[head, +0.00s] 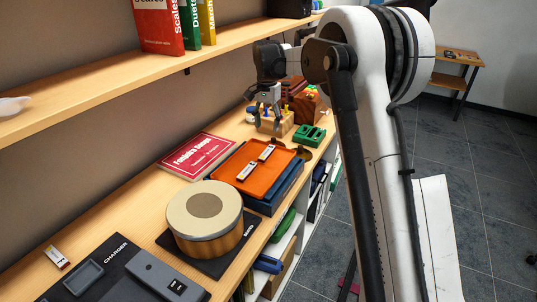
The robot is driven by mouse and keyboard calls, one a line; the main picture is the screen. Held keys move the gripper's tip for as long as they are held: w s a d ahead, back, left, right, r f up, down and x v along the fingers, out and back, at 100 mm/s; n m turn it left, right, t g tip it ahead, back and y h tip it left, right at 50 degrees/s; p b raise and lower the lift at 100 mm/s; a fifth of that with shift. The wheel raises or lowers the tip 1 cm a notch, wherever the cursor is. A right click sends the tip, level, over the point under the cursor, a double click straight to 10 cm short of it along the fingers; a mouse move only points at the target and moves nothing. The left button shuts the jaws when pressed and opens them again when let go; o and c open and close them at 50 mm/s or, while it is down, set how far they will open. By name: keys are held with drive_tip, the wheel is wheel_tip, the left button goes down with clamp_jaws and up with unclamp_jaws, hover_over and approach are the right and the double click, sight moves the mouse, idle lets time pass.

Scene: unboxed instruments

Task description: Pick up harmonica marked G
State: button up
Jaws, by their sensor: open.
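Two small silver-and-white bars that look like harmonicas lie on an orange tray (228,170), one farther back (266,153) and one nearer (246,171). A third small bar of similar look (57,257) lies on the bench at the lower left. Their letters are too small to read, so I cannot tell which is marked G. My gripper (268,116) is open, pointing down beyond the tray, above or in front of a wooden block (283,126) with small coloured items. It is apart from all three bars.
A red book (197,155) lies left of the tray. A round drum (205,212) stands on a dark pad before it. A charger (95,270) fills the near bench. A green box (309,136) sits near the right edge. A shelf (100,84) with upright books overhangs the left.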

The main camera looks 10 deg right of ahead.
hover_over(267, 151)
wheel_tip(267, 151, down, 6)
drive_tip(key=shift+w+r, duration=0.1)
drive_tip(key=shift+s+f+p, duration=0.15)
drive_tip(key=shift+f+p, duration=0.2)
drive_tip(key=shift+f, duration=1)
drive_tip(key=shift+s+f+p, duration=0.1)
drive_tip(key=shift+f+p, duration=0.2)
drive_tip(key=shift+f, duration=1.05)
clamp_jaws()
